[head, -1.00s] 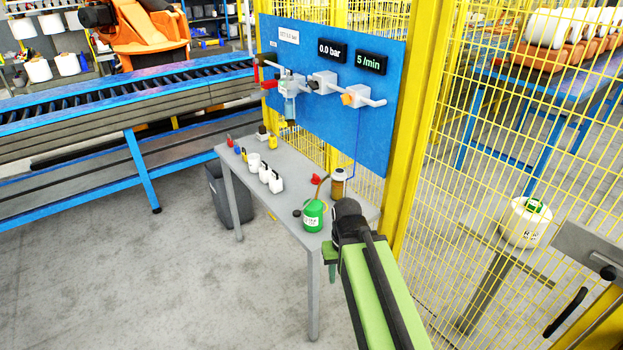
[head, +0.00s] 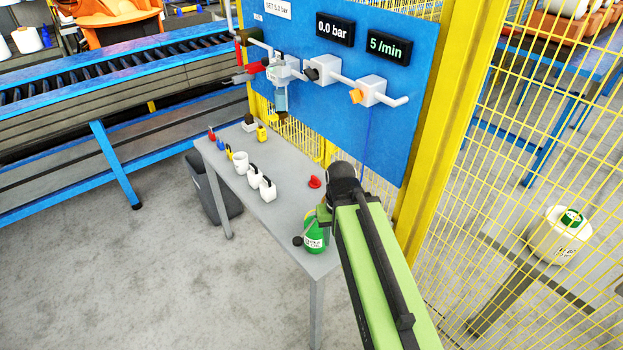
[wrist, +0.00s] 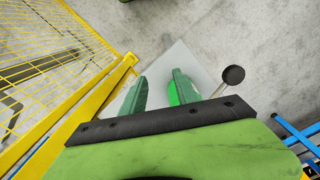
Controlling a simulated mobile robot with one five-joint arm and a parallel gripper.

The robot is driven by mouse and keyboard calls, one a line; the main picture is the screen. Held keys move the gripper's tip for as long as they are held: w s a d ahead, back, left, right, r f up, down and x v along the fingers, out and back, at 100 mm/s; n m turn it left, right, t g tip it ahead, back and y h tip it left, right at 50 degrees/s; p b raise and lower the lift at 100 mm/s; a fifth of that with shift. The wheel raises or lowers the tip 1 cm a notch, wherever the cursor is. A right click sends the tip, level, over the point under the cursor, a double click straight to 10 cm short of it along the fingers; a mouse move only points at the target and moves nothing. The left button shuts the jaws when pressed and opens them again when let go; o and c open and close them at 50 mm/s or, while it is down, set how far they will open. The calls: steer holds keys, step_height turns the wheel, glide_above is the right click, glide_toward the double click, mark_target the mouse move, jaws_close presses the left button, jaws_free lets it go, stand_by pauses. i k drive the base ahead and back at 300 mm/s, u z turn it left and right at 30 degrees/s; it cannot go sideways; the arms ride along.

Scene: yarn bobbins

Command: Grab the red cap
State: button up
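The red cap (head: 315,182) lies on the grey table in the head view, left of my arm's dark wrist. My gripper (head: 325,212) is mostly hidden behind my wrist, above the right part of the table near the green bottle (head: 315,232). In the wrist view my gripper (wrist: 160,80) shows two green fingers apart, with only grey tabletop between them. A bit of bright green shows beside the right finger. The red cap is not visible in the wrist view.
The grey table (head: 222,165) holds white containers (head: 262,186) and small coloured bottles. A blue panel (head: 310,90) with valves and displays stands behind it. A yellow post (head: 440,120) and mesh fence stand close on the right. A dark bin (head: 215,185) is underneath.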

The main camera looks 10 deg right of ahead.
mark_target(314, 183)
steer(key=k, duration=0.65)
steer(key=u, duration=0.4)
steer(key=i, duration=0.65)
steer(key=u, duration=0.8)
steer(key=i, duration=1.4)
steer(key=z, duration=0.2)
